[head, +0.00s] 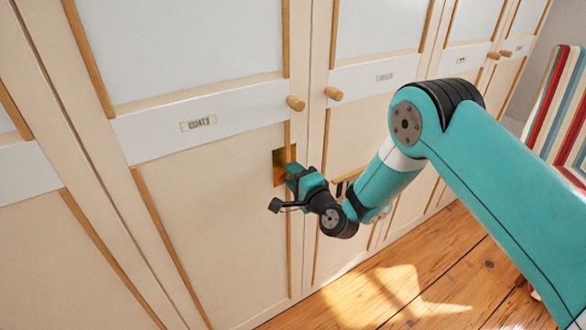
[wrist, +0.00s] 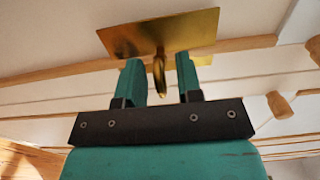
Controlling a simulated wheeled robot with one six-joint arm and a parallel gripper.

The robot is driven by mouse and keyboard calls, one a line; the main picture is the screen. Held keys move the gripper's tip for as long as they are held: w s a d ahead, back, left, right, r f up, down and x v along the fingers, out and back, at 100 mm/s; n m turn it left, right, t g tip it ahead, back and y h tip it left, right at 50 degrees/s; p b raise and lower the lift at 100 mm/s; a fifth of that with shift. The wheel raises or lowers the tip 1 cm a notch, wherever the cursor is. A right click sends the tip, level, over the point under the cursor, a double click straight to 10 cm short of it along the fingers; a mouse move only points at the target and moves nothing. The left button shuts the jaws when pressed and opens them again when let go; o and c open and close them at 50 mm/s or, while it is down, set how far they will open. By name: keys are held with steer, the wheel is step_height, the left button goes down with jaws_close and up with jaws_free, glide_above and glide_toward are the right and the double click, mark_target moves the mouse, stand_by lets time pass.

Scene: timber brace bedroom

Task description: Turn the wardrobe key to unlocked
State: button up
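The brass key (wrist: 160,76) stands out from a brass lock plate (wrist: 190,30) on the wardrobe door, and its bow looks narrow, nearly edge-on, in the wrist view. My gripper (wrist: 160,80) is open, with one teal finger on each side of the key and a visible gap on both sides. In the head view my gripper (head: 293,174) is at the lock plate (head: 279,160) near the right edge of the door labelled COATS (head: 198,124). It hides the key there. Whether the lock is locked cannot be told from the key alone.
Round wooden knobs (head: 295,103) and (wrist: 280,107) stick out above the lock. More wardrobe doors (head: 375,40) run to the right. A striped chair (head: 560,105) stands at the far right. The wooden floor (head: 400,295) in front is clear.

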jaws_close()
steer(key=shift+a, duration=0.15)
